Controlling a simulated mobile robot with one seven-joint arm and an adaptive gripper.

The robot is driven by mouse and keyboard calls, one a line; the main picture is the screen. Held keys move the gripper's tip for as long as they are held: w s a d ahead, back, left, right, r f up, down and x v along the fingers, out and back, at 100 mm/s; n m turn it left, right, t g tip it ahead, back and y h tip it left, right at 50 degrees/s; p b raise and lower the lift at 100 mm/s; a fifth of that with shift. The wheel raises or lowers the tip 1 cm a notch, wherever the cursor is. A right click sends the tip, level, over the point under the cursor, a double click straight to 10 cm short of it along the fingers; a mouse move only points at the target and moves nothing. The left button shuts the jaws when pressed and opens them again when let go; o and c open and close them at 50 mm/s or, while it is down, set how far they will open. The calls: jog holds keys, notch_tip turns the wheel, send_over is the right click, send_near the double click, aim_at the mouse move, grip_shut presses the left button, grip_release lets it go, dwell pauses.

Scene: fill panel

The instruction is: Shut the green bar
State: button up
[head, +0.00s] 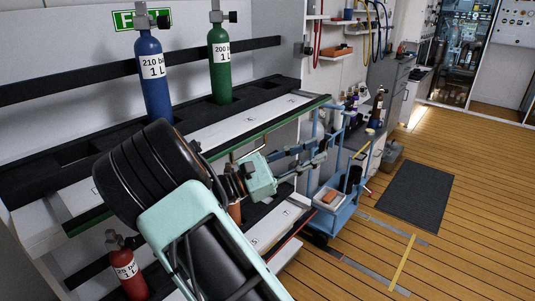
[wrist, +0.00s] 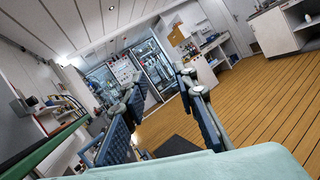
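The green bar (head: 285,120) runs along the front edge of the upper rack shelf, below the cylinders. In the head view my arm covers its middle, and a further green stretch (head: 88,220) shows at the lower left. In the wrist view a green bar (wrist: 38,150) crosses the lower left corner. My gripper (head: 318,145) is just in front of and below the bar's right end, seemingly apart from it. In the wrist view my gripper (wrist: 160,84) has its fingers spread with nothing between them.
A blue cylinder (head: 154,80) and a green cylinder (head: 219,65) stand on the rack, and a red cylinder (head: 126,272) stands lower down. A blue trolley (head: 338,213) is close to the right of my gripper. Wooden floor (head: 470,190) is free farther right, around a dark mat (head: 415,195).

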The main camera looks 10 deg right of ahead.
aim_at(255, 150)
jog(key=w+a+f+n+t+y, duration=0.1)
jog(key=w+a+f+n+t, duration=0.2)
jog(key=a, duration=0.4)
jog(key=w+a+f+n+t+y+b, duration=0.1)
jog(key=a+f+n+t, duration=0.1)
jog(key=a+t, duration=0.3)
jog(key=w+a+f+n+t, duration=0.2)
jog(key=a+f+n+t, duration=0.1)
jog(key=a, duration=0.5)
jog(key=b+x, duration=0.1)
jog(key=x, duration=0.9)
jog(key=shift+w+d, duration=0.1)
jog(key=shift+d, duration=0.25)
grip_shut()
